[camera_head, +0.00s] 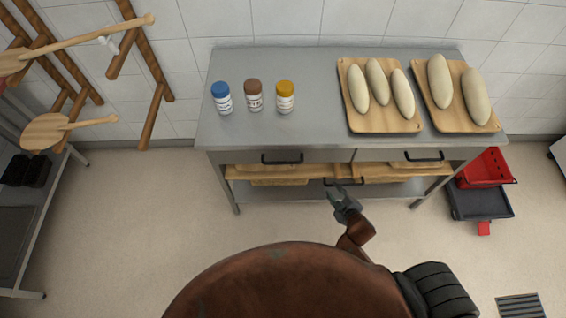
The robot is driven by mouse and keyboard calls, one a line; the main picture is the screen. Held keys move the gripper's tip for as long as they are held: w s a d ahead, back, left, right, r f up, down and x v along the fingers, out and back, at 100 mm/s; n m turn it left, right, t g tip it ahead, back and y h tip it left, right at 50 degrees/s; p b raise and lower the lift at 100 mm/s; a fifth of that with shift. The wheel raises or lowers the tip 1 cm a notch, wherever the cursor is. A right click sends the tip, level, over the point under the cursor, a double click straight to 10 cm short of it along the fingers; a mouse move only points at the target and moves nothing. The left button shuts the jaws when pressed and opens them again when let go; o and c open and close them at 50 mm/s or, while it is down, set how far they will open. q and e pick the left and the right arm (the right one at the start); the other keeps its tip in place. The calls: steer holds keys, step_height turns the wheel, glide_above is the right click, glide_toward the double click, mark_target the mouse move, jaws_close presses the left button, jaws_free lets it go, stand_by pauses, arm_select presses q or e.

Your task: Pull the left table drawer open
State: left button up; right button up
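The steel table (320,110) stands against the tiled wall. Its left drawer (240,157) is under the top, with a dark bar handle (282,160); its front looks flush with the table, so it appears shut. The right drawer (375,156) beside it has a similar handle (425,157) and also looks shut. My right gripper (336,189) is in front of the table, below and to the right of the left drawer's handle and apart from it. Its fingers are too small to tell their opening. My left gripper is not in view.
Three capped jars (254,96) and two wooden boards (356,122) with several loaves stand on the table. Red and dark crates (484,203) are at right, wooden peels (45,131) at left. Floor in front is clear.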

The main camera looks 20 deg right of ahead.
steer(key=w+a+r+n+t+y, duration=0.3)
steer(key=w+a+r+n, duration=0.2)
steer(key=a+r, duration=0.15)
steer(key=n+y, duration=0.6)
steer(key=n, duration=0.2)
glide_toward(283, 163)
steer(key=x, duration=0.8)
steer(key=b+x, duration=0.1)
steer(key=x, duration=0.1)
steer(key=shift+w+f, duration=0.15)
steer(key=shift+f, duration=0.15)
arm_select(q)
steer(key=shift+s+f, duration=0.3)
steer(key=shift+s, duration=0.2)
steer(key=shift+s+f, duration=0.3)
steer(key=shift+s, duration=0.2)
arm_select(e)
steer(key=shift+c, duration=0.3)
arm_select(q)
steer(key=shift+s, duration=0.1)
arm_select(e)
jaws_close()
